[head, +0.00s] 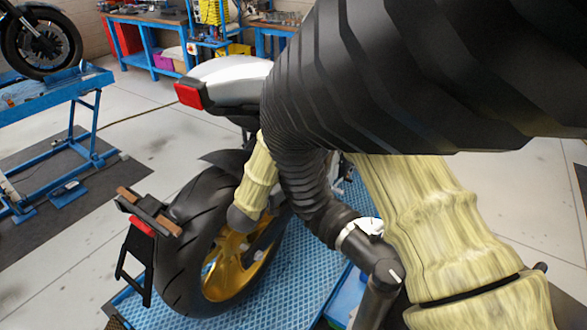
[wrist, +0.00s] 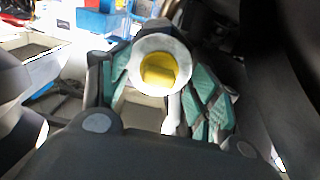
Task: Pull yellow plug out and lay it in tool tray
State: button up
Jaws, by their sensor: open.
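In the wrist view the yellow plug (wrist: 159,70) sits inside a pale round ring (wrist: 174,46), which looks like a pipe end. My gripper (wrist: 160,78) is open, with teal-padded fingers to the left and right of the ring. I cannot tell whether either finger touches it. Nothing is held. In the head view my arm covers the middle and right, and I cannot make out the plug or the gripper's fingertips there. I cannot identify the tool tray for certain in either view.
A motorcycle with a black rear tyre (head: 184,250) and gold wheel (head: 222,268) stands on a blue textured platform (head: 305,268). Its tail carries a red light (head: 189,93). Another blue lift (head: 45,98) holds a second motorcycle (head: 40,42) at left.

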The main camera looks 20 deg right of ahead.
jog(key=shift+c, duration=0.3)
grip_shut()
jog(key=shift+s, duration=0.1)
jog(key=shift+v, duration=2.95)
jog(key=shift+d, duration=0.1)
